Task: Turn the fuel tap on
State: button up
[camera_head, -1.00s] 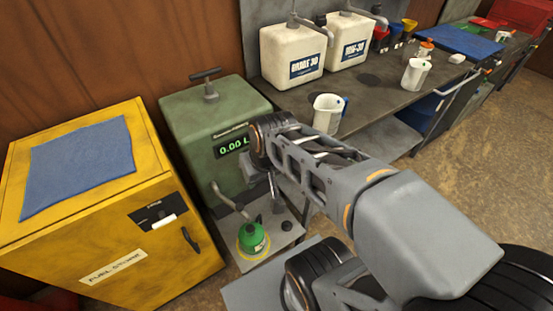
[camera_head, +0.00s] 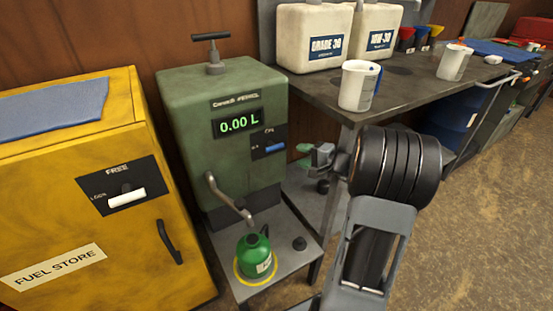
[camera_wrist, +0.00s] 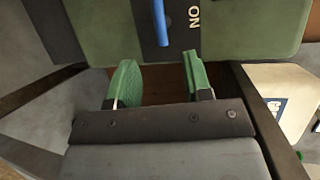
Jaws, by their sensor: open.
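The fuel tap is a blue lever (camera_head: 273,147) on a dark plate on the front of the green fuel dispenser (camera_head: 185,100), right below its 0.00 L display. In the head view the lever lies about level. In the wrist view the lever (camera_wrist: 161,22) is at the top, with an ON mark beside it. My gripper (camera_head: 303,155) is just right of the dispenser front, a little lower than the lever. Its green-padded fingers (camera_wrist: 160,75) are apart with nothing between them. The lever is beyond the fingertips, roughly in line with the gap, and not touched.
A green can (camera_head: 256,262) stands under the dispenser spout on a low grey stand (camera_head: 222,258). The yellow fuel store (camera_head: 100,200) is at left. At right the workbench (camera_head: 420,92) carries a white jug (camera_head: 358,87) near my wrist. Open floor lies at right.

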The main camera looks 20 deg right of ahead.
aim_at(276, 147)
jog(key=x, duration=0.4)
jog(key=b+x, duration=0.1)
jog(key=x, duration=0.2)
jog(key=b+x, duration=0.1)
jog(key=x, duration=0.3)
jog(key=shift+w+d+f, duration=0.25)
jog(key=shift+w, duration=0.25)
jog(key=shift+h, duration=0.3)
grip_shut()
jog(key=shift+f, duration=0.1)
